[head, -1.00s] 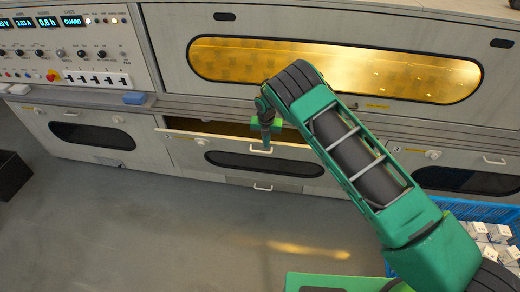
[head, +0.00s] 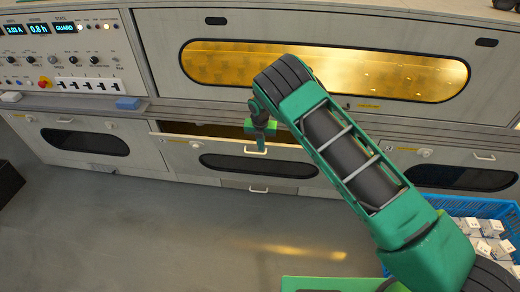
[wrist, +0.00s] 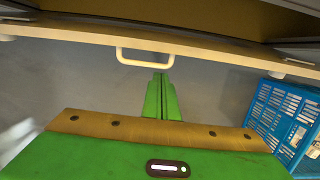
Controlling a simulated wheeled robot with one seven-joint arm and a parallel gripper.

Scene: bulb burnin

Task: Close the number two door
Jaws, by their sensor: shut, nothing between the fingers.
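The middle lower door (head: 230,152) of the bench is partly open. It is tilted out at its top edge, with a dark gap behind it, and has a long dark window and a pale handle on its top edge. My gripper (head: 261,142) is at the door's top edge, beside the handle. In the wrist view the door's edge runs across the top with the pale handle (wrist: 145,57), and my shut, empty fingers (wrist: 161,80) point toward it from the room side. I cannot tell whether they touch it. The door's number is not legible.
The left lower door (head: 85,140) and right lower door (head: 460,178) look shut. A blue crate (head: 480,207) of small white boxes stands at the right, also in the wrist view (wrist: 275,110). A blue block (head: 128,103) lies on the ledge. The floor in front is clear.

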